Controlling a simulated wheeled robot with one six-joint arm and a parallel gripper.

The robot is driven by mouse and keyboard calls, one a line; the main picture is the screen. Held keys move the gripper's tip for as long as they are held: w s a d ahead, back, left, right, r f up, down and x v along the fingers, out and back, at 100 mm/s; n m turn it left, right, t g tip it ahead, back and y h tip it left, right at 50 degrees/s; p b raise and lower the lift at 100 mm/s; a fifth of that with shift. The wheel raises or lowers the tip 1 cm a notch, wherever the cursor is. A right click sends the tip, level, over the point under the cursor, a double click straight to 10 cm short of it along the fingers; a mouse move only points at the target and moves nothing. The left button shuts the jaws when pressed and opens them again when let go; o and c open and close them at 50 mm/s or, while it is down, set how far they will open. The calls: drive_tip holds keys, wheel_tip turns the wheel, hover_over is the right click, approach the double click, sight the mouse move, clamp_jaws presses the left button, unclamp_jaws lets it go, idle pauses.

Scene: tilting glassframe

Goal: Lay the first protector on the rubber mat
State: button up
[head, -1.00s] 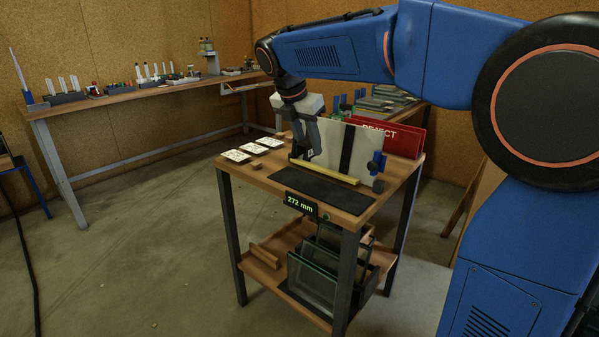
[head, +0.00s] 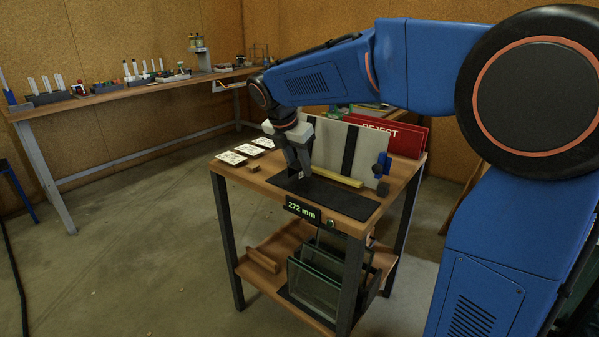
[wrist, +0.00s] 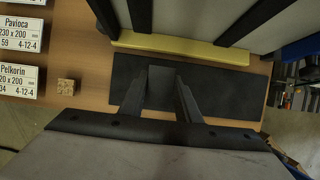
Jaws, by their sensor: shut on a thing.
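My gripper (head: 302,172) is low over the left part of the black rubber mat (head: 342,200). In the wrist view, its fingers (wrist: 160,98) are shut on a small dark grey square piece (wrist: 160,80), which I take to be the first protector. The piece is over the mat (wrist: 225,92), which shows on both sides of the fingers. I cannot tell whether the piece touches the mat. In the head view the fingers mostly hide it.
A yellow strip (head: 336,177) runs along the mat's back edge, before an upright pale board (head: 331,147). A small cork-like block (head: 253,168) and white label cards (head: 232,158) lie left. A red reject panel (head: 390,134) stands behind. Glass panes (head: 312,284) stand on the lower shelf.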

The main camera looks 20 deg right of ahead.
drive_tip(key=shift+f, duration=1)
drive_tip(key=shift+f, duration=0.15)
drive_tip(key=o, duration=1)
drive_tip(key=v, duration=1.2)
drive_tip(key=shift+d+r, duration=0.1)
drive_tip(key=shift+r, duration=0.1)
